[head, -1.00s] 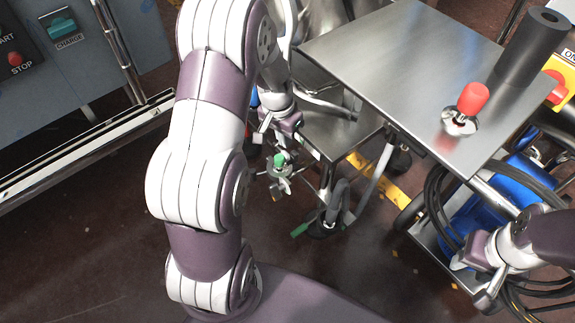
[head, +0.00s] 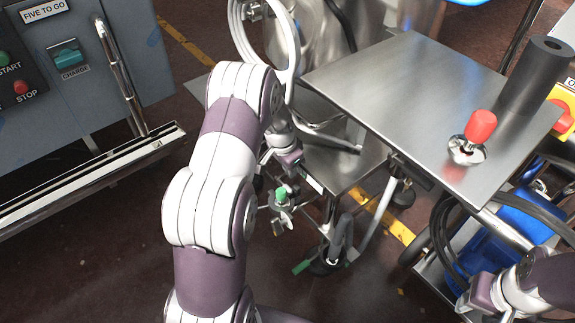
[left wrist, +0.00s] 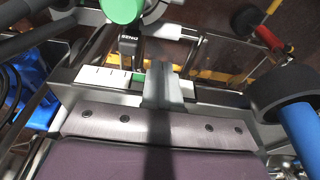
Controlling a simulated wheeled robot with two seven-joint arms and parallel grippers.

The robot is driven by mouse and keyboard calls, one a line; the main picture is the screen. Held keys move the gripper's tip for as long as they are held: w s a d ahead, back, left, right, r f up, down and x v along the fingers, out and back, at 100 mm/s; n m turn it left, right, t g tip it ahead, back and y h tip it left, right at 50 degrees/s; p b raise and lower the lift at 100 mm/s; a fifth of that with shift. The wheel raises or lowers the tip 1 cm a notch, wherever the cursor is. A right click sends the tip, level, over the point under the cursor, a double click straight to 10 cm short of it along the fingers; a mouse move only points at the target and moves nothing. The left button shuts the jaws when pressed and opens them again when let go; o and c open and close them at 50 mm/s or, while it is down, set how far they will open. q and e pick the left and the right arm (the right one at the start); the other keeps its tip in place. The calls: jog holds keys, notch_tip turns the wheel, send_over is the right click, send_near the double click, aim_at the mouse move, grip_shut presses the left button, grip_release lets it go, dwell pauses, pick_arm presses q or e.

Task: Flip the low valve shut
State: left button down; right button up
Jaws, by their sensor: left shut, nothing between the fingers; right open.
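A green-topped metal fitting (head: 281,196) stands low beside the steel cart's lower shelf, in the middle of the head view. Below it, a green-tipped lever (head: 303,267) sticks out to the left near the floor. I cannot tell for sure which is the low valve. My left gripper (head: 283,168) is just above the green-topped fitting, partly hidden by its own arm. In the left wrist view its fingers (left wrist: 165,84) are shut and empty, and a round green part (left wrist: 122,8) shows beyond them at the top. My right gripper (head: 470,302) is open and empty at the lower right.
A steel table top (head: 400,95) carries a red knob (head: 481,126) and a dark cylinder (head: 535,75). Black hoses and a blue motor (head: 500,245) lie below right. A grey control cabinet (head: 90,80) stands at left. The floor at lower centre is mostly clear.

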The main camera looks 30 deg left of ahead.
aim_at(290, 192)
pick_arm(q)
jog(key=x, duration=0.1)
jog(key=b+x, duration=0.1)
jog(key=x, duration=0.1)
jog(key=b+x, duration=0.1)
jog(key=x, duration=0.1)
jog(key=shift+s+a+f, duration=0.15)
jog(key=shift+s+f, duration=0.05)
jog(key=shift+s, duration=0.2)
jog(key=shift+s+f, duration=0.15)
jog(key=shift+f, duration=0.45)
jog(key=shift+f+b, duration=0.1)
jog(key=shift+b, duration=0.2)
jog(key=shift+s+f, duration=0.15)
jog(key=shift+f, duration=0.2)
jog(key=r+p, duration=0.1)
jog(key=d+r+p, duration=0.1)
jog(key=r+p, duration=0.3)
jog(key=shift+w+d+r, duration=0.2)
jog(key=shift+w+r, duration=0.05)
jog(key=shift+w, duration=0.1)
jog(key=p+v, duration=0.2)
jog(key=v, duration=0.6)
jog(key=shift+s+d+r, duration=0.2)
jog(key=shift+s+d, duration=0.05)
jog(key=shift+s, duration=0.2)
